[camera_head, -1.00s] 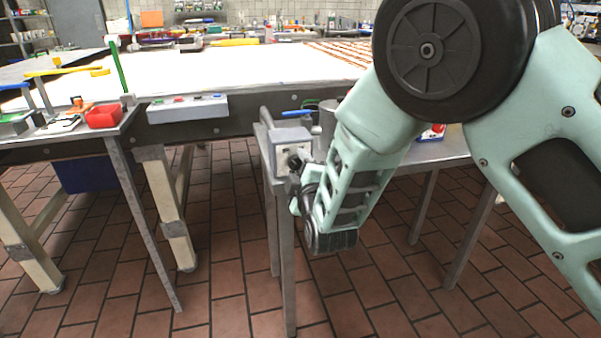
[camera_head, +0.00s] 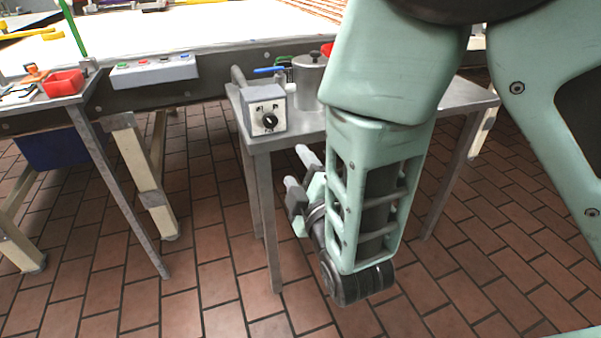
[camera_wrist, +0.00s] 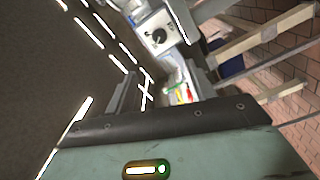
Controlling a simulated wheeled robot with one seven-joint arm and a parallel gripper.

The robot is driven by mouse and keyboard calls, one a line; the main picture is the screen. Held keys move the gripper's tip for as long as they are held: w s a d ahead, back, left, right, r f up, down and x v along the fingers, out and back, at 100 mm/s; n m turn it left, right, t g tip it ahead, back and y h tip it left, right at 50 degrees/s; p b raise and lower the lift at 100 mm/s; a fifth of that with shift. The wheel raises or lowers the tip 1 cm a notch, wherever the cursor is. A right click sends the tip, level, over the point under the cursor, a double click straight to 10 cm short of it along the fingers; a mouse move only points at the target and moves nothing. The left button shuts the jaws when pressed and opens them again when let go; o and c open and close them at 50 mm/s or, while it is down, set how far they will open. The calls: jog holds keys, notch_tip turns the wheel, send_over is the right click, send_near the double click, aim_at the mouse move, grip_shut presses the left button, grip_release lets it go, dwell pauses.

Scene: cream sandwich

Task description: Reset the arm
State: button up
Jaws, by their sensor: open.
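My arm hangs down in front of the small metal table (camera_head: 460,97) in the head view. My gripper (camera_head: 297,167) is at its lower end, in front of the table and below the top's level. Its two fingers are apart with nothing seen between them, pointing up and left. The grey box with a black knob (camera_head: 268,119) stands on the table's front left corner, above the fingers and apart from them. In the wrist view the gripper fingers (camera_wrist: 166,85) also show spread, and the knob box (camera_wrist: 160,38) appears tilted beyond them.
A metal pot (camera_head: 308,82) stands behind the knob box. A long button panel (camera_head: 153,69) is fixed to the big worktable's edge. A red bin (camera_head: 64,82) sits on the left side table. The brick floor between the tables is open.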

jog(key=shift+s+d, duration=0.1)
jog(key=shift+s, duration=0.15)
dwell(0.3)
jog(key=s+d+f+m+g, duration=0.1)
jog(key=s+f+m+g, duration=0.1)
jog(key=s+m+g, duration=0.75)
jog(key=s+d+r+g+h, duration=0.45)
jog(key=s+d+g, duration=0.35)
jog(key=s+d, duration=0.3)
notch_tip(320, 180, up, 15)
jog(key=a+p, duration=0.1)
jog(key=p, duration=1.4)
jog(key=shift+s+f+p, duration=0.15)
jog(key=shift+s+p, duration=0.2)
